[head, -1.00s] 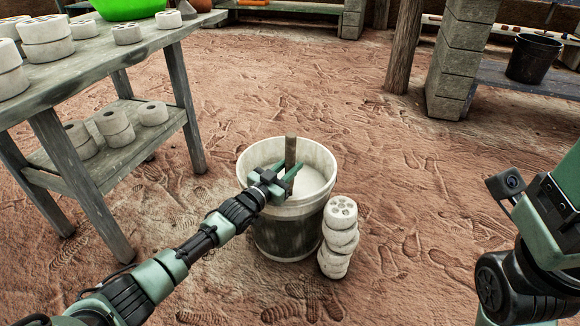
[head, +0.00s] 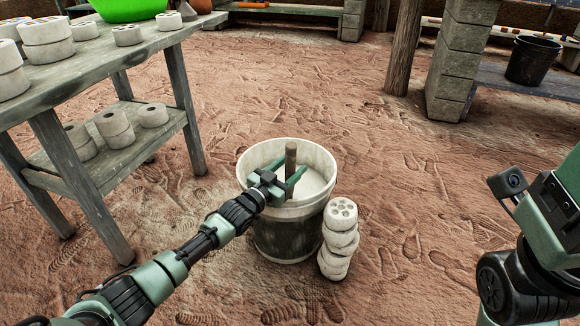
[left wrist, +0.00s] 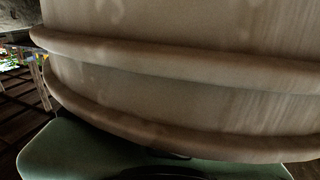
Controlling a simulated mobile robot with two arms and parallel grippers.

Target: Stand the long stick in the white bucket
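The long stick (head: 291,156) is a dark brown rod standing nearly upright inside the white bucket (head: 325,208). Its lower end is hidden in the bucket. The bucket stands on the dirt floor and has a dark, stained lower wall. My left gripper (head: 284,175) reaches over the bucket's left rim. Its two green fingers are spread apart around the stick, with a gap visible beside it. The left wrist view shows the bucket's ridged outer wall (left wrist: 180,75) very close. My right arm is at the right edge; its fingers are not in view.
A stack of pale perforated discs (head: 340,238) stands right beside the bucket. A wooden table (head: 130,58) with clay pieces and a green bowl (head: 128,8) is at the left. A black bucket (head: 533,60) sits on a low shelf at the far right. Open dirt floor lies behind the bucket.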

